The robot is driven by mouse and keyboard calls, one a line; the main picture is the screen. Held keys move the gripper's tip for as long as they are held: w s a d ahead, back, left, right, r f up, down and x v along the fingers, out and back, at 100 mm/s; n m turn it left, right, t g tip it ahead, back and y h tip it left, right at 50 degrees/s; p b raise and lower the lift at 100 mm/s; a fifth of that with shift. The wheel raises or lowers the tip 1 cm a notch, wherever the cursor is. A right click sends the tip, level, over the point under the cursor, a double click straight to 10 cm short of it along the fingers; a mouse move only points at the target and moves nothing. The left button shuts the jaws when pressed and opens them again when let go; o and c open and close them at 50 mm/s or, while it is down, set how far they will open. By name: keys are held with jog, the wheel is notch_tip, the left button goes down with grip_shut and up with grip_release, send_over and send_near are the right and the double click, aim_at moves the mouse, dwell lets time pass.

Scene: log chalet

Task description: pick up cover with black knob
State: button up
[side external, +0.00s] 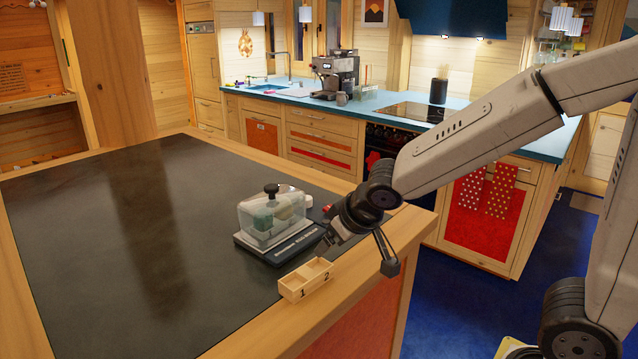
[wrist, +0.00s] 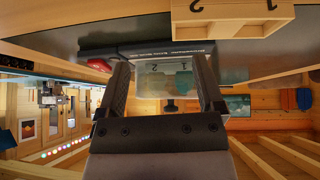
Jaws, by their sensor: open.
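The clear, box-shaped cover (side external: 251,222) with a black knob (side external: 271,189) on top sits upright on a dark base (side external: 285,250) on the dark tabletop. Pale greenish items show through its walls. My gripper (side external: 357,255) is open and empty, to the right of the cover at the table's front edge and apart from it. In the wrist view the picture is upside down. There the cover (wrist: 165,82) and its knob (wrist: 169,105) appear between the fingers of my gripper (wrist: 163,64), farther off. The fingers hide parts of the base.
A small wooden tray (side external: 292,292) with two compartments, marked 1 and 2, stands at the table edge in front of the base. A small red item (side external: 327,209) lies right of the cover, and a whitish thing is partly hidden behind it. The table's left side is clear.

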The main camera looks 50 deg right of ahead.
aim_at(278, 187)
jog(key=w+d+r+n+t+y, duration=0.3)
jog(key=w+r+n+t+y, duration=0.2)
jog(key=w, duration=0.6)
jog(key=shift+d+r+y, duration=0.15)
jog(key=shift+r+y, duration=0.55)
jog(key=shift+r, duration=0.2)
jog(key=shift+w, duration=0.1)
jog(key=shift+x, duration=1.25)
jog(key=shift+w, duration=0.1)
jog(key=shift+x, duration=2.5)
jog(key=shift+w+r, duration=0.1)
jog(key=shift+r, duration=0.05)
grip_shut()
